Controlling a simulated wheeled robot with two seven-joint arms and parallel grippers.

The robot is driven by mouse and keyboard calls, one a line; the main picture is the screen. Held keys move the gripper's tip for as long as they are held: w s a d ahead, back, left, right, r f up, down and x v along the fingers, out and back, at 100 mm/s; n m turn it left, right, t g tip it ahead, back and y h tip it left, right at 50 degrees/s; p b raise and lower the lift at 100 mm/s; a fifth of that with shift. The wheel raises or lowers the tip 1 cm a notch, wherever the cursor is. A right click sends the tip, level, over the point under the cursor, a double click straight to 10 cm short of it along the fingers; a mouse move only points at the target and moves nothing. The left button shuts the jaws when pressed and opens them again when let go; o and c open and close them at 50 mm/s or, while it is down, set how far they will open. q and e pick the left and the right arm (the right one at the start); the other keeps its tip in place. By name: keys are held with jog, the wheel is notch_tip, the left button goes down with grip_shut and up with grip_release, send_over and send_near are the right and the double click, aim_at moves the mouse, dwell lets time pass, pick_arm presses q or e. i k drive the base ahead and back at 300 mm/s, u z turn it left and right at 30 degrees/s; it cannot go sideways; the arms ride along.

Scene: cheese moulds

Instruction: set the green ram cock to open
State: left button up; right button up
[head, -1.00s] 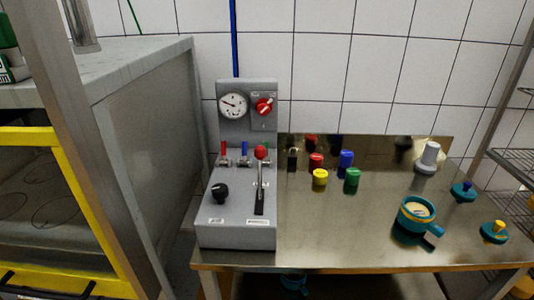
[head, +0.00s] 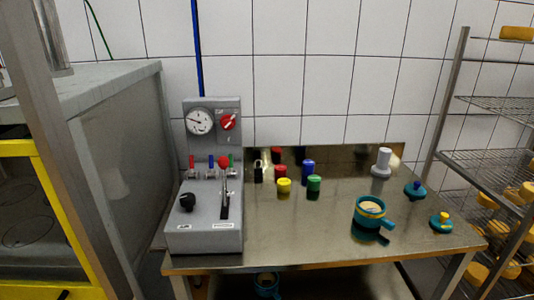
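The grey control panel (head: 204,240) stands at the left end of the steel table. Three small cocks sit in a row on it: a red-handled one (head: 192,161), a blue-handled one (head: 211,161) and the green ram cock (head: 231,159) at the right. The green handle looks upright and is partly hidden behind the red ball (head: 223,162) of the lever. Neither of my grippers shows in the head view.
A gauge (head: 200,121) and a red rotary switch (head: 229,121) are on the panel's upright back; a black knob (head: 187,202) is in front. Coloured cylinders, a padlock (head: 258,172) and a teal mould (head: 369,213) stand on the table. A wire rack (head: 490,160) is at right.

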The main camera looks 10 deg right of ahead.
aim_at(231, 164)
jog(key=z, duration=0.1)
jog(key=i, duration=0.85)
jog(key=u, duration=0.4)
